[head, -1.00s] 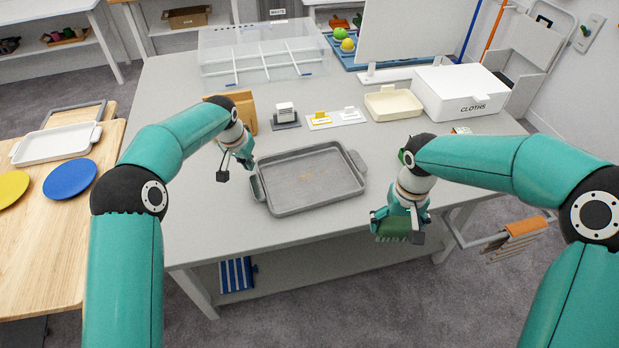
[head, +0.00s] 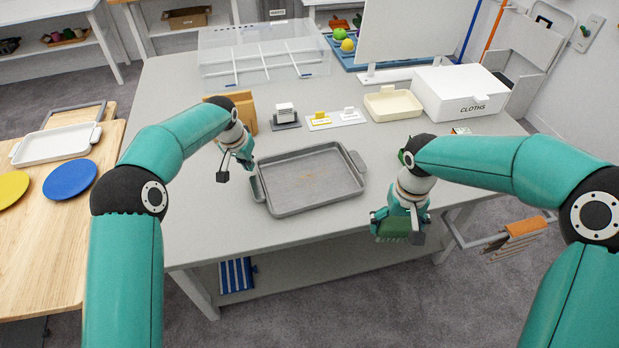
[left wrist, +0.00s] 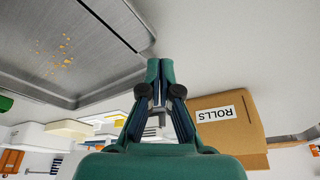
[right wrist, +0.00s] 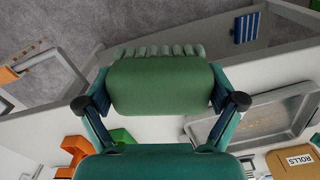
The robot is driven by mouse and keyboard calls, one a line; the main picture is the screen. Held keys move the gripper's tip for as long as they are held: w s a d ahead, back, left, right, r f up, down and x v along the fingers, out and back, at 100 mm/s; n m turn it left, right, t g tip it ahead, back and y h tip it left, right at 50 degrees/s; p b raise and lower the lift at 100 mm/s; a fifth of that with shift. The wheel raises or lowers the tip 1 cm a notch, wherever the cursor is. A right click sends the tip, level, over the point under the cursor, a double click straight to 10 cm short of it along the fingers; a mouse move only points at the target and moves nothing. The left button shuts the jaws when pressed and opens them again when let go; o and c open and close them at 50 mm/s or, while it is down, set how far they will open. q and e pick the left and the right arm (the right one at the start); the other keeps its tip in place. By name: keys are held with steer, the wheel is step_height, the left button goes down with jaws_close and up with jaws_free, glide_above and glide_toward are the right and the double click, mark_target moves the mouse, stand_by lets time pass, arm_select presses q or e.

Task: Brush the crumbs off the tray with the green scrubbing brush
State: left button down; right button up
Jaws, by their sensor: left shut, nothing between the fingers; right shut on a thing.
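The grey metal tray (head: 285,200) lies on the table, with orange-brown crumbs (head: 311,175) near its middle. The crumbs (left wrist: 62,52) also show in the left wrist view. My right gripper (head: 402,226) is shut on the green scrubbing brush (head: 396,226), to the right of the tray by the table's front edge. In the right wrist view the brush (right wrist: 160,87) spans between the fingers, with its pale green bristles facing away from the gripper. My left gripper (head: 234,174) is shut and empty, above the table just left of the tray. It also shows in the left wrist view (left wrist: 160,70).
A brown box labelled ROLLS (left wrist: 225,122), a clear divided bin (head: 262,60), a cream dish (head: 393,104) and a white CLOTHS box (head: 460,92) stand behind the tray. The table in front of the tray is clear.

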mark_target(399, 220)
arm_select(q)
steer(key=shift+f+b, duration=0.6)
steer(key=shift+f, duration=0.25)
arm_select(e)
steer(key=shift+f, duration=0.6)
arm_select(q)
steer(key=shift+r, duration=0.2)
arm_select(e)
steer(key=shift+r, duration=0.2)
arm_select(q)
steer(key=shift+r+p, duration=2.1)
steer(key=shift+r, duration=0.8)
arm_select(e)
steer(key=shift+r, duration=1.95)
